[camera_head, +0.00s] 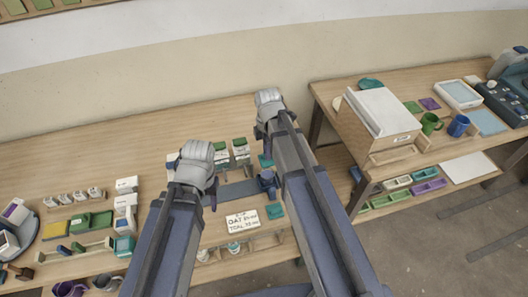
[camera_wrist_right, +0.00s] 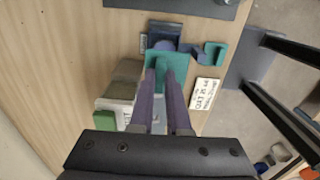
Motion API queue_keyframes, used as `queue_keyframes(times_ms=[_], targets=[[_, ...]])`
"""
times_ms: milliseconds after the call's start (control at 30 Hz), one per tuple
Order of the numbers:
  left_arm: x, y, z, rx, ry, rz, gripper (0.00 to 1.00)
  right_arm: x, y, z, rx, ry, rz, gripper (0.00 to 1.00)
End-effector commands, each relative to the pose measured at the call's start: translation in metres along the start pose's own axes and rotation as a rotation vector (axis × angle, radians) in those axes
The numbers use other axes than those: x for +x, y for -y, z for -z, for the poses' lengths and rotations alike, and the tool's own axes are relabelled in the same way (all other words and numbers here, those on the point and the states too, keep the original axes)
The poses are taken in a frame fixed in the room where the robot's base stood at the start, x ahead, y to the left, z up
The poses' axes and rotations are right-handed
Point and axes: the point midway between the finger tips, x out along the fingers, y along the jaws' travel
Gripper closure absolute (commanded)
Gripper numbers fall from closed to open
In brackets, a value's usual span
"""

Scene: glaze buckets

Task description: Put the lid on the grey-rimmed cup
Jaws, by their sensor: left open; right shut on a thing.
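A dark blue cup (camera_head: 267,182) stands on the wooden bench beside my right forearm; its rim colour is hard to make out. The cup also shows in the right wrist view (camera_wrist_right: 166,31), just beyond my fingers. My right gripper (camera_wrist_right: 164,78) is shut on a flat teal square lid (camera_wrist_right: 167,63). The lid partly covers the cup in that view; whether they touch, I cannot tell. The lid shows as a teal patch in the head view (camera_head: 265,162). My left gripper (camera_head: 210,197) is open over the bench, left of the cup, its fingers mostly hidden.
A lettered card (camera_head: 243,220) and a teal tile (camera_head: 275,211) lie nearer me than the cup. Green-topped boxes (camera_head: 240,147) stand behind to the left. Several small items crowd the bench's left end. A second bench (camera_head: 330,95) with mugs and trays stands at right.

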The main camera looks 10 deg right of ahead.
Motion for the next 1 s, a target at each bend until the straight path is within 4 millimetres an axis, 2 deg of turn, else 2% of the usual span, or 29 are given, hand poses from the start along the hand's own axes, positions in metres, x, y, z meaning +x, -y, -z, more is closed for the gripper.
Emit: queue_keyframes(times_ms=[267,800,1000], targets=[[0.014,-0.001,0.001,0.000,0.000,0.000,0.50,0.014,0.000,0.000,0.000,0.000,0.000,1.00],[0.059,-0.006,0.004,-0.001,0.000,0.000,0.50,0.059,0.000,0.000,0.000,0.000,0.000,1.00],[0.068,-0.006,0.004,-0.001,0.000,0.000,0.50,0.068,0.000,0.000,0.000,0.000,0.000,1.00]])
